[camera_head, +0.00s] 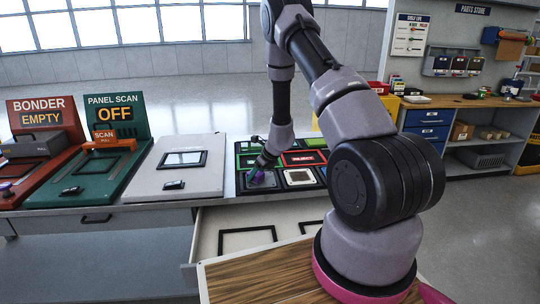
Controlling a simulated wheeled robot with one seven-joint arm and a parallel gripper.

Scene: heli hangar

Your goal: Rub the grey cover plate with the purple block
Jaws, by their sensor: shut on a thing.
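My gripper (258,170) is at the left front of a dark board (240,191) on the bench, reaching down. It is shut on a small purple block (254,176), which shows between the fingers. The block is just over a grey plate (268,182) in a black frame, at the board's front left slot. I cannot tell whether the block touches the plate. The gripper hides part of the plate and most of the block.
A pale framed plate (299,177) lies right of the grey one, with green and red framed slots (304,158) behind. An open drawer (212,232) with black frames juts out below. Left are a white panel (176,180), a green panel scan station (101,170) and a red bonder station (30,170).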

